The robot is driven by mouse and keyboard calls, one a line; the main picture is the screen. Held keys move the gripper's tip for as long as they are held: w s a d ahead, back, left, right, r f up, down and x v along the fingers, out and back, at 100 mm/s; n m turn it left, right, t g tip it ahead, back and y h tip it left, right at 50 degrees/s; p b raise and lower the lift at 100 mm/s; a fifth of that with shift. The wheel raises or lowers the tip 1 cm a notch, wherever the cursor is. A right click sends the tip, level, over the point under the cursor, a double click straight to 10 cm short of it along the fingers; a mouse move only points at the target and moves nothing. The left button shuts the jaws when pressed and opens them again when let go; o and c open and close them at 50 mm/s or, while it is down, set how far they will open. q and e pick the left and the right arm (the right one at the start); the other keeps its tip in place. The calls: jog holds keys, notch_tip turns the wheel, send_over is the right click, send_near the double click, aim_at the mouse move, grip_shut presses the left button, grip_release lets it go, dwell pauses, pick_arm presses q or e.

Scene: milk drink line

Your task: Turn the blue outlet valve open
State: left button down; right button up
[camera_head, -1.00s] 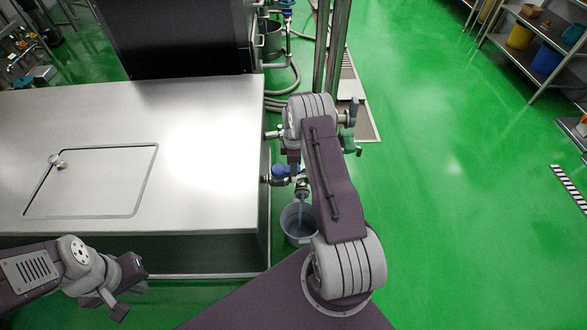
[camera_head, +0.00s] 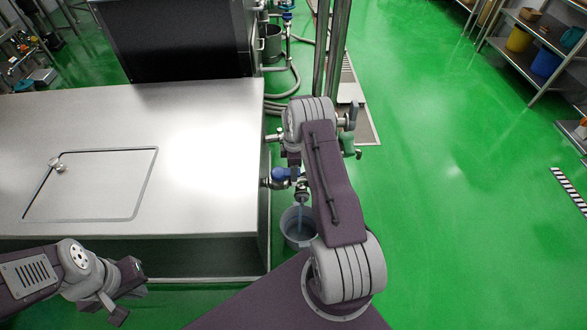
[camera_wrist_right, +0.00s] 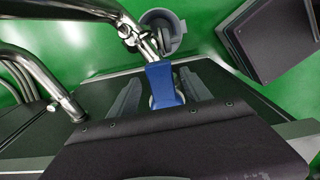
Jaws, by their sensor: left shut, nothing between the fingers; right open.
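The blue outlet valve (camera_head: 281,174) sits on a metal pipe at the right side of the steel tank (camera_head: 190,215). In the right wrist view its blue handle (camera_wrist_right: 163,84) lies between the two fingers of my right gripper (camera_wrist_right: 160,92). The fingers are open, with a gap on each side of the handle. In the head view my right arm hides this gripper. A grey bucket (camera_head: 291,228) stands under the outlet, and a pale strip runs down into it; I cannot tell if it is liquid or pipe. My left gripper (camera_head: 118,315) is shut and empty at the lower left.
Hoses (camera_head: 285,85) lie behind. The green floor (camera_head: 450,220) to the right is clear up to the shelves (camera_head: 535,45).

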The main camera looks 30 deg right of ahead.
notch_tip(320, 180, up, 9)
jog(key=shift+p, duration=0.4)
